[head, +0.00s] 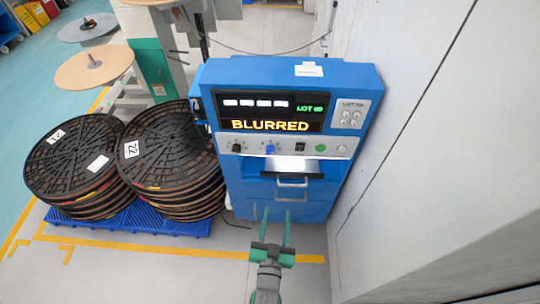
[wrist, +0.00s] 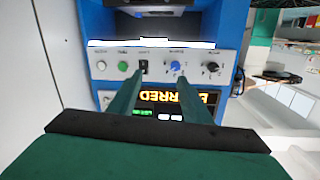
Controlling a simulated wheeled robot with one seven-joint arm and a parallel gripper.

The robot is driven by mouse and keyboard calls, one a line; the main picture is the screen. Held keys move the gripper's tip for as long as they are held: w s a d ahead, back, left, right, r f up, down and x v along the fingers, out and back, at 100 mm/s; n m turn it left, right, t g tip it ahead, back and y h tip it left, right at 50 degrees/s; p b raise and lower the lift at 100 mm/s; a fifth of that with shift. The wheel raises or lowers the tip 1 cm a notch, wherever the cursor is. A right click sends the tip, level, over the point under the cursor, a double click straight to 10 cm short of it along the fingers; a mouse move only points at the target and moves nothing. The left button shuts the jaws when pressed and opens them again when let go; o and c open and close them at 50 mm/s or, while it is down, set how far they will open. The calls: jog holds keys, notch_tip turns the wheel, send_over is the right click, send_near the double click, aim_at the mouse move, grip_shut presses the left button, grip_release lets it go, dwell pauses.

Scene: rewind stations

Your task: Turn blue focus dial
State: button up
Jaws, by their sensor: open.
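The blue focus dial (head: 270,149) is on the grey control strip of a blue cabinet (head: 355,82), below a screen (head: 270,110) reading "BLURRED". My gripper (head: 276,212) is open and empty, with its two green fingers apart, pointing at the cabinet. In the head view its fingertips appear below the dial, over the lower drawer front. In the wrist view, which is upside down, the dial (wrist: 175,67) shows just beyond the tip of the right-hand finger. The gripper (wrist: 159,82) does not visibly touch the dial.
A black knob (head: 236,148), a black switch (head: 299,147) and a green button (head: 320,149) share the strip. Drawer handles (head: 291,183) protrude below. Stacked black reels (head: 75,160) on a blue pallet stand left; a pale wall (head: 430,110) is close right.

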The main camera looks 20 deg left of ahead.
jog(key=y, duration=0.2)
send_near(270, 153)
jog(key=shift+n+t, duration=0.3)
jog(key=x, duration=0.9)
jog(key=shift+f, duration=0.3)
jog(key=c, duration=1.1)
